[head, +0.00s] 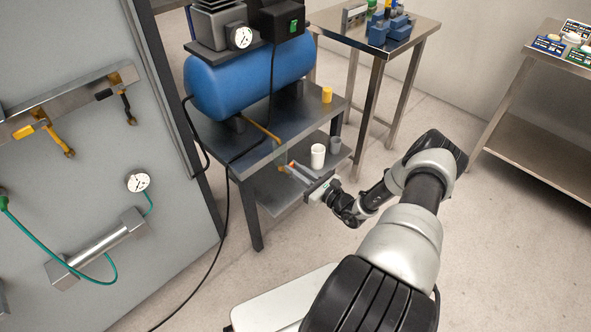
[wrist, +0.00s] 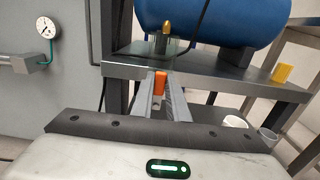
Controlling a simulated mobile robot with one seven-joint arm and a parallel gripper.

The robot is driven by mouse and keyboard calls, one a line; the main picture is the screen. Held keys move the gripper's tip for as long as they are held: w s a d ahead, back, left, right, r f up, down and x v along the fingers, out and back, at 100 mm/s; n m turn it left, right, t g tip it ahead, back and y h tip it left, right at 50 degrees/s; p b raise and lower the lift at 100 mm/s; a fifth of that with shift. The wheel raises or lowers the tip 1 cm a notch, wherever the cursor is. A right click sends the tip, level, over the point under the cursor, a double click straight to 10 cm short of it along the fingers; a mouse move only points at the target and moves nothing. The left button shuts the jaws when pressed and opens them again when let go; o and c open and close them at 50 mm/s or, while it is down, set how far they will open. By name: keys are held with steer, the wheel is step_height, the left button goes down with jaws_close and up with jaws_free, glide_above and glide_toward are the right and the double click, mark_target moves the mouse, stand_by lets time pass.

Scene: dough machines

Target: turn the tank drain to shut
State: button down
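The tank drain's orange lever (wrist: 159,83) shows at the front edge of the compressor's table in the wrist view. A brass-coloured fitting (wrist: 166,26) stands just behind and above it. The yellow drain pipe (head: 262,129) runs from under the blue tank (head: 240,82) toward the table edge in the head view. My gripper (wrist: 160,88) has its two grey fingers on either side of the orange lever, with no clear gap beside it. In the head view my gripper (head: 294,172) reaches this spot from the right. The valve body is mostly hidden.
A lower shelf holds a white cup (head: 318,156) and a grey cup (head: 335,145), close to my gripper. A yellow cup (head: 327,94) stands on the upper shelf. A black cable (head: 226,205) hangs left of the table. The floor to the right is clear.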

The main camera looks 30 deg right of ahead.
stand_by(0.3)
steer(key=d+f+m+b, duration=0.2)
steer(key=m+b, duration=0.2)
steer(key=m, duration=0.5)
steer(key=w+d+f+m+b, duration=0.1)
steer(key=m+b, duration=0.3)
steer(key=m, duration=0.5)
steer(key=shift+w+d+f, duration=0.25)
steer(key=shift+d+f, duration=0.35)
steer(key=shift+f, duration=0.3)
steer(key=c, duration=1.7)
jaws_free()
steer(key=shift+d, duration=0.1)
